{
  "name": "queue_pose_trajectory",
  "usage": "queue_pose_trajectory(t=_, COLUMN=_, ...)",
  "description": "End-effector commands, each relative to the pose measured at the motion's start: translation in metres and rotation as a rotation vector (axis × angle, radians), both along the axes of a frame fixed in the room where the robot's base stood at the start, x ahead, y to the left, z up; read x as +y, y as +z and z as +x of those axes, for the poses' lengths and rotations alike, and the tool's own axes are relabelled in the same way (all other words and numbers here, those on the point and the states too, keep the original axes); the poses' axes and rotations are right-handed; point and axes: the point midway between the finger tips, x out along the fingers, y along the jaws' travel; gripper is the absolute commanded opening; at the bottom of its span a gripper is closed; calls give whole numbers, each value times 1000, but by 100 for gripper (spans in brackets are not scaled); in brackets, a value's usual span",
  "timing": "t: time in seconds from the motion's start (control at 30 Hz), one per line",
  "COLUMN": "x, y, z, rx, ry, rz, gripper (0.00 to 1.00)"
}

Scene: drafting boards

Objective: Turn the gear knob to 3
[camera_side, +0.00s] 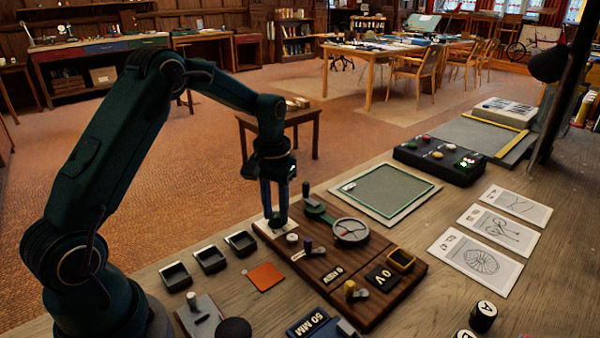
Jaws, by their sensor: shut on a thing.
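My gripper (278,210) points straight down at the back left corner of a dark wooden board (395,312). It is shut on a small dark knob (277,222), which I take to be the gear knob. The knob stands over a white plate (265,230) at the board's corner. The fingers hide much of the knob, and its pointer and the numbers are too small or hidden to read, so I cannot tell its setting.
Close right of my gripper stand a green crank with an upright handle (316,207) and a round gauge (350,231). Three black trays (209,259) lie left. A black button box (440,160) stands behind.

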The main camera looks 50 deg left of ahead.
Motion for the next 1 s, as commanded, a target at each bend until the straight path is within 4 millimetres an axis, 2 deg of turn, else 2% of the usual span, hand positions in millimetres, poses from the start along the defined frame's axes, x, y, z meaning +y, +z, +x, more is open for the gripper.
queue_pose_trajectory(t=0.4, x=0, y=1, z=1, rx=-4, ry=-9, rz=1, gripper=0)
queue_pose_trajectory(t=0.43, x=0, y=1, z=1, rx=-4, ry=-9, rz=1, gripper=42)
queue_pose_trajectory(t=0.5, x=0, y=1, z=1, rx=-3, ry=-9, rz=1, gripper=64)
queue_pose_trajectory(t=0.83, x=0, y=2, z=1, rx=-3, ry=-8, rz=1, gripper=64)
queue_pose_trajectory(t=1.0, x=0, y=22, z=1, rx=-6, ry=-8, rz=3, gripper=64)
